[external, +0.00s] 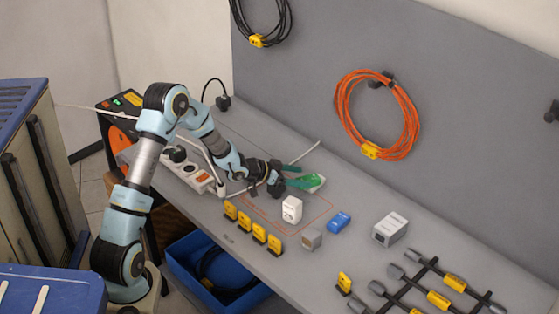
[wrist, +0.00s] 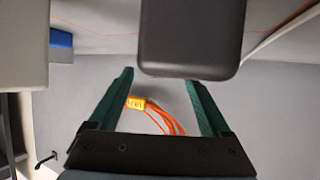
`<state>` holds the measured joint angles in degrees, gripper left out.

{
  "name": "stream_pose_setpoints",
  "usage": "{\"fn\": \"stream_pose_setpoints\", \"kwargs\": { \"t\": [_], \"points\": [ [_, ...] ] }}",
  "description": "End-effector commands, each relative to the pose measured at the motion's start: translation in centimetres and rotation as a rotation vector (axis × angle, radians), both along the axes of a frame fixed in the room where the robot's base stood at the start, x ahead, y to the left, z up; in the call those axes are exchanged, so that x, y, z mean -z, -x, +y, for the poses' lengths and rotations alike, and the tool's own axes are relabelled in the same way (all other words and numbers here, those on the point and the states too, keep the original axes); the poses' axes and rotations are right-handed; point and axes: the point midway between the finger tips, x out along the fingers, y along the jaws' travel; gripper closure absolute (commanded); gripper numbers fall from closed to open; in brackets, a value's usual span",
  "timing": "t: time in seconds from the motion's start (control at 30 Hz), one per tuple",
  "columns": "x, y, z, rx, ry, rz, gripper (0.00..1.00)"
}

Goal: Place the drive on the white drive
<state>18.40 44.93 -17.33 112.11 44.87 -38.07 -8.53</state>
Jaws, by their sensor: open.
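My gripper (external: 300,178) is low over the bench at the back of the red outlined area, its dark green fingers spread. The white drive (external: 292,209) stands upright inside the outline, to the front right of the gripper. A pale block at left in the wrist view (wrist: 24,48) is probably it.
A blue box (external: 339,222), a small grey block (external: 311,239) and a larger grey box (external: 390,229) stand to the right. Several yellow pieces (external: 259,233) line the front edge. A power strip (external: 190,172) is behind left. An orange cable coil (external: 377,115) hangs on the wall.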

Motion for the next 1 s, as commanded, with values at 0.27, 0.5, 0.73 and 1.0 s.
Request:
{"fn": "stream_pose_setpoints", "kwargs": {
  "t": [0.27, 0.5, 0.73, 1.0],
  "points": [
    [-2.5, 2.0, 5.1, -0.003, 0.0, -0.001, 0.18],
    [-3.9, 3.1, 7.7, -0.002, 0.0, -0.001, 0.18],
    [-4.2, 3.5, 8.2, 0.001, -0.001, 0.001, 0.18],
    [-4.2, 3.4, 8.1, 0.001, -0.001, 0.001, 0.18]
  ]
}}
